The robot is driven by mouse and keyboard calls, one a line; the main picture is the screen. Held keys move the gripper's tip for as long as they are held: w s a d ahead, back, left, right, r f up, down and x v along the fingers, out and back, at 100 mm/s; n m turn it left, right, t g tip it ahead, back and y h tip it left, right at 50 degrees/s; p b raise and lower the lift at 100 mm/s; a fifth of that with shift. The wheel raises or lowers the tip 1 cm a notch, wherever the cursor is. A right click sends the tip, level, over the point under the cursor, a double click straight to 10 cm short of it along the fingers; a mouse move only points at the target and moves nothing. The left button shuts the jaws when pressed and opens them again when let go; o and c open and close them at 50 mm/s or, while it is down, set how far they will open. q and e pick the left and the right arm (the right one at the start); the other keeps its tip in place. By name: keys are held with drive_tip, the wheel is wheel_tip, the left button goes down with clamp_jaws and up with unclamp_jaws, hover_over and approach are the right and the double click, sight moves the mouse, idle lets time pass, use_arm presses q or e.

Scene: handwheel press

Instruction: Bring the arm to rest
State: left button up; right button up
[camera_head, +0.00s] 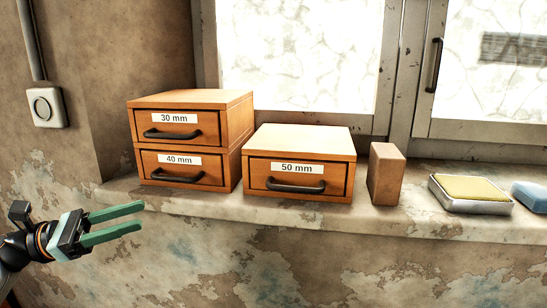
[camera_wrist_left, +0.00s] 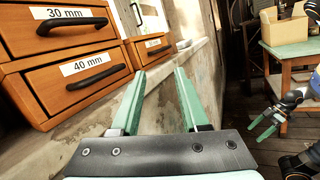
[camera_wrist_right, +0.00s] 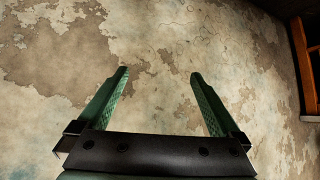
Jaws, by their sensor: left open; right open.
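My left gripper (camera_head: 118,224) shows at the lower left of the head view, in front of the wall below the sill. Its two green fingers are apart with nothing between them; they also show in the left wrist view (camera_wrist_left: 160,85). My right gripper (camera_wrist_right: 158,80) is out of the head view. In the right wrist view its fingers are apart and empty, facing the bare peeling wall. It also shows at the right edge of the left wrist view (camera_wrist_left: 268,126).
Wooden drawers labelled 30 mm (camera_head: 177,123), 40 mm (camera_head: 180,166) and 50 mm (camera_head: 298,175) stand shut on the sill (camera_head: 250,207). A brown block (camera_head: 386,174), a yellow pad in a metal tin (camera_head: 470,191) and a blue block (camera_head: 532,196) stand right of them.

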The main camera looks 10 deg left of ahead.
use_arm(q)
drive_tip(key=d+f+n+t+y+p, duration=0.2)
drive_tip(key=f+n+t+y, duration=0.6)
drive_tip(key=n, duration=0.9)
drive_tip(key=d+f+n+t+y+p, duration=0.2)
drive_tip(key=d+f+n+t+y, duration=0.15)
drive_tip(key=f+n, duration=1.1)
drive_tip(key=s+d+f+n+g+y+p, duration=0.1)
drive_tip(key=s+d+f+n+g+y, duration=0.1)
drive_tip(key=s+f+n, duration=0.7)
drive_tip(key=s+d+f+n+g+y+p, duration=0.1)
drive_tip(key=s+d+f+n+g+y, duration=0.2)
drive_tip(key=s+d+f+n+g, duration=0.2)
drive_tip(key=s+f+n+g, duration=0.2)
drive_tip(key=s+f+n, duration=0.2)
drive_tip(key=s+n, duration=0.1)
drive_tip(key=shift+s, duration=0.3)
drive_tip(key=shift+d, duration=0.1)
